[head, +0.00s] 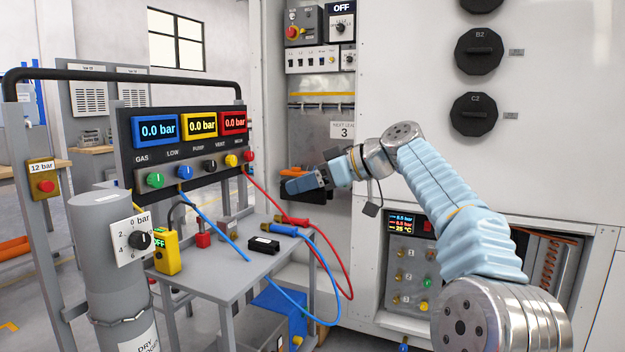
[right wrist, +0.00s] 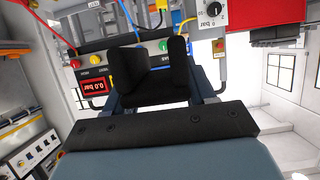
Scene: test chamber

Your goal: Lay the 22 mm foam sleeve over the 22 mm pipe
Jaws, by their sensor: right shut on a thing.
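My right gripper (head: 292,187) reaches in from the right, in front of the tall white cabinet's left edge. In the right wrist view, the right gripper (right wrist: 155,95) is shut on a black piece (right wrist: 150,88) with a gap between two raised walls. It looks like the foam sleeve, but I read no size on it. In the head view I cannot make the piece out clearly from the dark area around the gripper. I cannot identify the 22 mm pipe in either view. My left gripper is not in view.
A grey cart (head: 215,275) with a gauge panel (head: 185,140) stands left of the gripper. Red (head: 345,270) and blue (head: 325,240) hoses hang from it. A grey cylinder (head: 105,240) stands in front. Copper-coloured pipes (head: 555,270) show in the cabinet's lower right opening.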

